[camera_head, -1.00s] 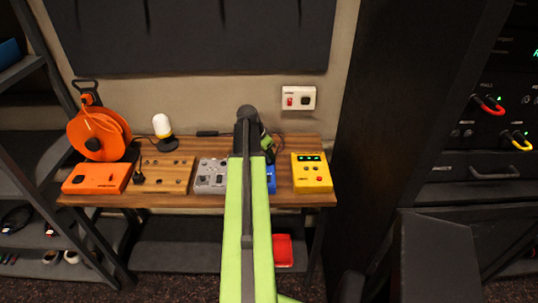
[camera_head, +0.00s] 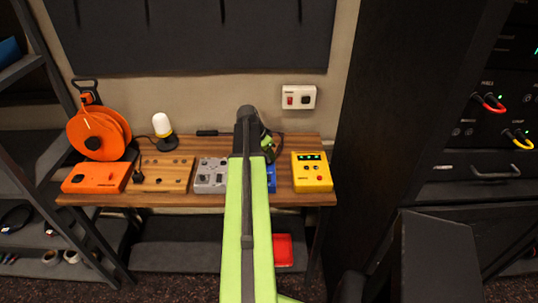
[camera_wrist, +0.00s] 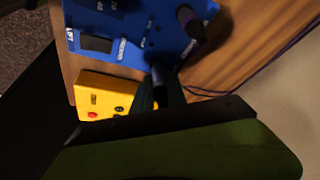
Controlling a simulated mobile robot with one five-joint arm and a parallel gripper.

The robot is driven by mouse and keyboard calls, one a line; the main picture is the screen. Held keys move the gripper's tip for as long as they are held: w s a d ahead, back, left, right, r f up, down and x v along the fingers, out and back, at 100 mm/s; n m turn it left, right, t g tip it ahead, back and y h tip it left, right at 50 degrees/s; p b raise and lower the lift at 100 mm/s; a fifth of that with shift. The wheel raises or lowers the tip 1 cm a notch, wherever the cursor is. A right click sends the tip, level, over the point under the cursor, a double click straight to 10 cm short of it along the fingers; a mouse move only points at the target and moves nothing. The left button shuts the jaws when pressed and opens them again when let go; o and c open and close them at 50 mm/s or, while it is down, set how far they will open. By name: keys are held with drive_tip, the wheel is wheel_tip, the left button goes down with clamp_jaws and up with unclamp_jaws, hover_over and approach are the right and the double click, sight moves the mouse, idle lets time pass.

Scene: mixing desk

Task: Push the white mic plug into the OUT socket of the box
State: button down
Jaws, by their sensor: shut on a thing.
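The blue box (camera_wrist: 108,28) fills the top of the wrist view, with small white labels I cannot read. In the head view only a strip of the blue box (camera_head: 271,179) shows beside my arm. My gripper (camera_wrist: 160,92) is shut on a dark plug (camera_wrist: 158,72) at the box's edge. I see no white on this plug, and whether its tip is in a socket is hidden. Another dark plug (camera_wrist: 190,22) with a purplish end stands at the box's upper right.
A yellow box (camera_head: 311,172) sits right of the blue one, and a grey pedal (camera_head: 211,175) sits left. A wooden box (camera_head: 168,174), an orange box (camera_head: 95,178) and an orange reel (camera_head: 98,133) are farther left. A thin cable (camera_wrist: 207,94) runs beside my gripper.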

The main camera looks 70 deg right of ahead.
drive_tip(key=shift+f+b, duration=0.35)
drive_tip(key=shift+f, duration=0.05)
drive_tip(key=c, duration=1.3)
unclamp_jaws()
drive_tip(key=shift+o, duration=0.2)
drive_tip(key=shift+r, duration=0.15)
drive_tip(key=p+v, duration=1.6)
drive_tip(key=v, duration=0.1)
drive_tip(key=shift+s+r, duration=0.1)
